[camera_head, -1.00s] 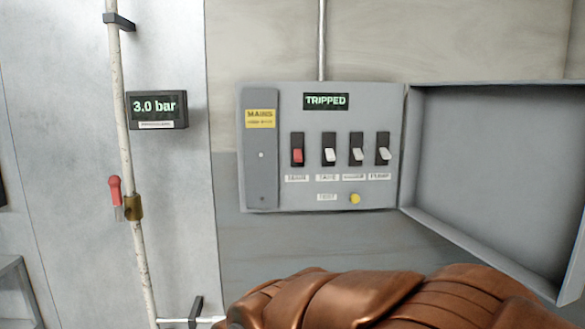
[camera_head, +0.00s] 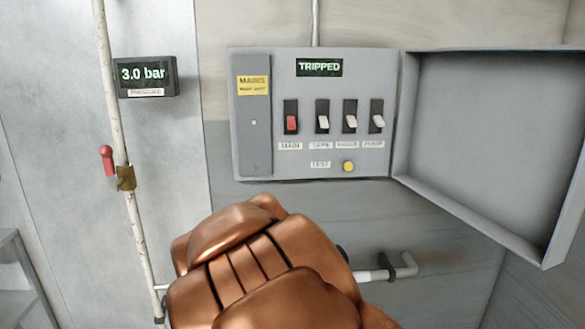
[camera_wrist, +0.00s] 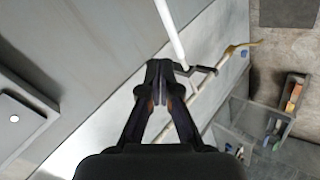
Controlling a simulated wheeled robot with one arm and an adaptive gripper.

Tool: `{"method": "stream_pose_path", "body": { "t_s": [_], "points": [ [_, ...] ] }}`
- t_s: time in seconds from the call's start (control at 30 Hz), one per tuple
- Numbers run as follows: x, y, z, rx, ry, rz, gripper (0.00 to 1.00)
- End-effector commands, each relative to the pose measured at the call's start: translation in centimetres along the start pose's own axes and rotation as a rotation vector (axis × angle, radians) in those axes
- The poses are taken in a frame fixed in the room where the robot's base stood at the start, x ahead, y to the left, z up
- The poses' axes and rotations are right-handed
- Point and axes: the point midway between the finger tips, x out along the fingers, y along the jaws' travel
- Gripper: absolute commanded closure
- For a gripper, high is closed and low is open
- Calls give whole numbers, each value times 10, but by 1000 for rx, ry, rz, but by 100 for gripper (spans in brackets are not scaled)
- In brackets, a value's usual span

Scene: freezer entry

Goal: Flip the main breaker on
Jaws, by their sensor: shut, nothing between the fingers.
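The breaker panel (camera_head: 215,115) is a grey wall box with its door swung open to the right. Its display (camera_head: 319,67) reads TRIPPED. The main breaker (camera_head: 291,123) is the leftmost switch, with a red lever low in its black slot, above a MAIN label. My copper arm rises below the panel in the head view and hides my gripper there. In the wrist view my gripper (camera_wrist: 160,78) is shut and empty, with its black fingertips together. It appears apart from the wall, near a white pipe. The main breaker is not visible in the wrist view.
Several white-levered breakers (camera_head: 350,122) stand right of the main one, with a yellow test button (camera_head: 348,167) below. The open door (camera_head: 480,150) juts out at right. A pipe with a red-handled valve (camera_head: 107,160) and a 3.0 bar gauge (camera_head: 146,77) are at left.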

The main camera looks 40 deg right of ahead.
Motion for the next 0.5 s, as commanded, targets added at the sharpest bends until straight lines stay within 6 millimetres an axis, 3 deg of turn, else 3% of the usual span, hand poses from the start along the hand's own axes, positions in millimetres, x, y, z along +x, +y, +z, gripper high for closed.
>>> {"method": "stream_pose_path", "body": {
  "t_s": [0.2, 0.5],
  "points": [
    [26, 67, 5, -196, -13, 238, 100],
    [36, 153, 16, -508, -118, 567, 100]
  ]
}}
